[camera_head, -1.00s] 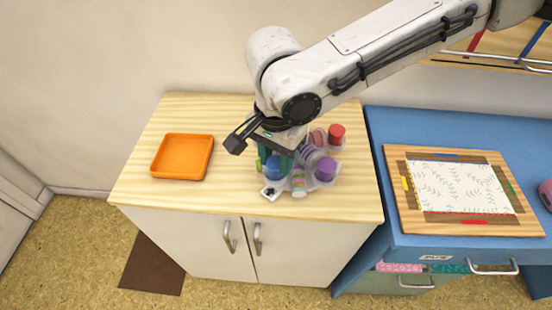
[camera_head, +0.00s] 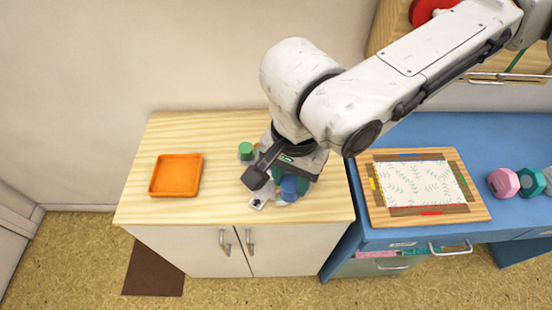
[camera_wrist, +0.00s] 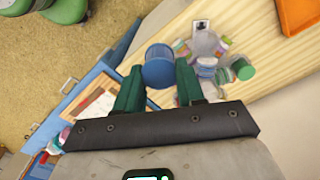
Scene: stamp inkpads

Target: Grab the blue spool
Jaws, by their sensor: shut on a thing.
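The blue spool (camera_head: 290,187) is a round blue cylinder near the front of the wooden counter top in the head view. In the wrist view the blue spool (camera_wrist: 159,68) sits between my two green fingers. My gripper (camera_wrist: 159,80) is shut on it, one finger on each side. In the head view my gripper (camera_head: 289,181) points down and its dark body hides much of the spool group. The pale holder (camera_wrist: 205,44) with several coloured spools lies to the right of the blue spool in the wrist view. How high the blue spool is held is unclear.
An orange tray (camera_head: 151,182) lies on the left of the counter top (camera_head: 222,175), with bare wood around it. A green spool (camera_head: 246,150) stands left of my wrist. A framed board (camera_head: 377,212) lies on the blue desk (camera_head: 380,146) to the right.

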